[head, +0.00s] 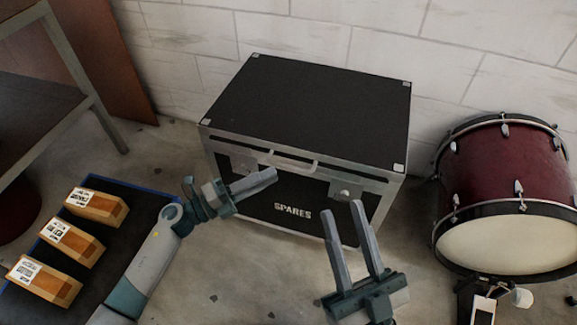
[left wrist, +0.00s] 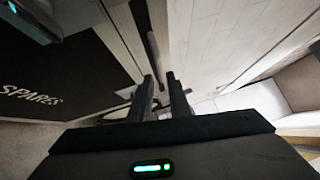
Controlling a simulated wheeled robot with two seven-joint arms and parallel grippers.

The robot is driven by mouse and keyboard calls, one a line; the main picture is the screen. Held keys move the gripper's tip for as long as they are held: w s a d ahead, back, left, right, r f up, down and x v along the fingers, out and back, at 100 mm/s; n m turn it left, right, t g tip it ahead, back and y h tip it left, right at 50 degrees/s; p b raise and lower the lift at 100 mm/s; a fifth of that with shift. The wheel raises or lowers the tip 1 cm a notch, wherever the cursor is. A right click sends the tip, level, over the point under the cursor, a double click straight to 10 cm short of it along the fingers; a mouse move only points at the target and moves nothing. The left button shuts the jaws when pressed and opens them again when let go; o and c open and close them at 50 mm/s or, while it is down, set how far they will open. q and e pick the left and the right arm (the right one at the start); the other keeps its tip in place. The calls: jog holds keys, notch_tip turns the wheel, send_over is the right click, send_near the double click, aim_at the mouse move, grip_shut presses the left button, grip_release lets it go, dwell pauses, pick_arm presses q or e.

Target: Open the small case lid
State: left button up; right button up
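The black case (head: 305,105) with silver edges and a "SPARES" label stands against the wall, its lid shut flat. A pale handle (head: 290,163) is on the lid's front edge. My left gripper (head: 272,174) is in front of the case's left half, its fingers pointing right, close under the handle; whether they touch it I cannot tell. In the left wrist view its two fingers (left wrist: 160,78) are apart with nothing clear between them, and the case front (left wrist: 50,85) is at left. My right gripper (head: 347,207) is open and empty before the case's right front.
A maroon drum (head: 505,175) stands right of the case. Boxes (head: 70,242) lie on a dark mat (head: 128,205) at left. A shelf (head: 40,105) stands at upper left. The floor in front of the case is bare.

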aim_at(289, 167)
pick_arm(q)
jog(key=x, duration=0.7)
grip_shut()
